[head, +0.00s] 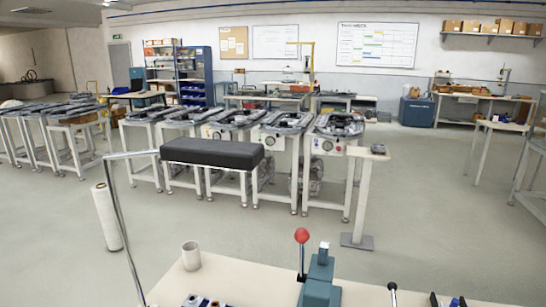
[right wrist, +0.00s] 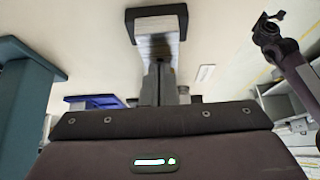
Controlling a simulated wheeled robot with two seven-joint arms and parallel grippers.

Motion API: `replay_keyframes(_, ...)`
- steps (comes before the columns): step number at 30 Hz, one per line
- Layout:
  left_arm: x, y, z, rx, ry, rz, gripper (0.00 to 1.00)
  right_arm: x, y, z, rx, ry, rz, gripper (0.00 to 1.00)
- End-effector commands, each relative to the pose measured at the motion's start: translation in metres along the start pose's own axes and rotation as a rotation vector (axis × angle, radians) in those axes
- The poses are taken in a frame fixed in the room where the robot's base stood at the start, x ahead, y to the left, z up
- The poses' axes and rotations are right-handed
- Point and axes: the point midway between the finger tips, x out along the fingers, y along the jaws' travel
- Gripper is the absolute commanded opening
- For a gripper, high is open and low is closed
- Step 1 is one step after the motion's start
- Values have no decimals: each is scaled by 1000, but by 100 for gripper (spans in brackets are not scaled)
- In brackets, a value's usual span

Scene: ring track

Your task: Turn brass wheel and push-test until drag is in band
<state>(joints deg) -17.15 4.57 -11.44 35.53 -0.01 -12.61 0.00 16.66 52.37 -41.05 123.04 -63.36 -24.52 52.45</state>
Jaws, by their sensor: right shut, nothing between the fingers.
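Several white stands with grey ring-shaped tracks on top stand in a row in the head view; the rightmost ring track (head: 340,125) has a white front panel (head: 327,146) with small round fittings. I cannot make out a brass wheel in either view. In the right wrist view my right gripper (right wrist: 157,25) is shut and empty, beyond its dark body with a green light. What lies around its tips is too unclear to name. Neither gripper shows in the head view, and I cannot identify my left gripper in the right wrist view.
The near worktop (head: 235,280) carries a white cup (head: 191,256), a teal device (head: 319,277) and a red-knobbed lever (head: 302,236). Open floor lies right of the row.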

Motion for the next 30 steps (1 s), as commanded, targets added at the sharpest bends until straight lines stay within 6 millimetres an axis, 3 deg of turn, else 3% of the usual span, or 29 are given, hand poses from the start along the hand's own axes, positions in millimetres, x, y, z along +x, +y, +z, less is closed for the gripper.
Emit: replay_keyframes(30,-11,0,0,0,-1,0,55,16,-1,-29,0,6,-2,0)
